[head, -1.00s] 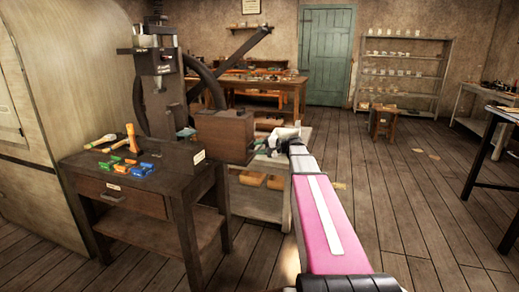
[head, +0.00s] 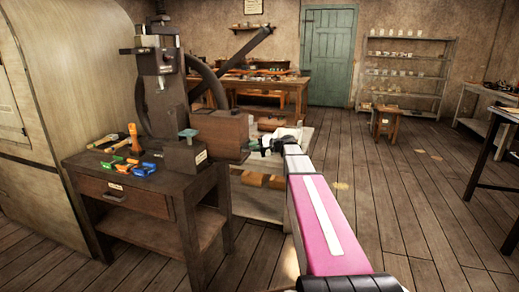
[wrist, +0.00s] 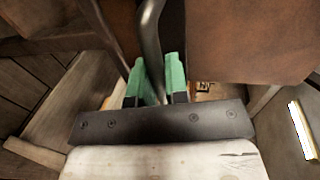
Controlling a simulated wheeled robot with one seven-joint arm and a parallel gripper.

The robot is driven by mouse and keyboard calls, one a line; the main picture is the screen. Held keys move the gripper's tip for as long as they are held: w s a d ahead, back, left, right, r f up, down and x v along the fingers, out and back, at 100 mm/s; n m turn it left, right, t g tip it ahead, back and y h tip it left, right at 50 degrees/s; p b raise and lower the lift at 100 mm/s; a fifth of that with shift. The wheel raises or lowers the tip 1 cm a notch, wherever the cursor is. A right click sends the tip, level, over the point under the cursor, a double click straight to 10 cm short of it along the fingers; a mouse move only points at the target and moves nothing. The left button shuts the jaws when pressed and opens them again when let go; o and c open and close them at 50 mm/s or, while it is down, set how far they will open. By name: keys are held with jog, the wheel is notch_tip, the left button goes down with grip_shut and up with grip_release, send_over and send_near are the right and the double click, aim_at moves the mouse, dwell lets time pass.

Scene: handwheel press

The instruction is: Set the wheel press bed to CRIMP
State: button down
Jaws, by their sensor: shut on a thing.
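The press (head: 163,85) stands on a dark wooden bench, with a large dark wheel (head: 207,82) behind its column. A dark block with a teal top piece (head: 187,134) sits at its foot and bears a small label too small to read. A brown box (head: 222,127) stands right of the block. My gripper (head: 257,147) is just right of the box. In the wrist view its green fingers (wrist: 156,82) are closed around a curved dark metal rod (wrist: 150,40). The rod runs up between brown surfaces; its far end is out of view.
The bench (head: 150,196) has a labelled drawer, and hand tools (head: 118,138) and coloured pieces (head: 129,167) lie on its top. A pale shelf unit (head: 262,205) stands behind my gripper. The floor to the right is open, up to a dark table (head: 500,113).

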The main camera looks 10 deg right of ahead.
aim_at(227, 139)
jog(key=r+x, duration=0.1)
jog(key=x, duration=0.7)
jog(key=r+x, duration=0.2)
jog(key=x, duration=0.6)
jog(key=r+x, duration=0.1)
jog(key=x, duration=0.7)
jog(key=shift+w+a+r, duration=0.3)
jog(key=shift+a+r, duration=0.1)
jog(key=shift+a, duration=0.05)
jog(key=c, duration=1.1)
grip_release()
jog(key=shift+w+a, duration=0.1)
jog(key=shift+a, duration=0.05)
jog(key=shift+c, duration=0.2)
jog(key=v, duration=1.1)
jog(key=shift+a, duration=0.1)
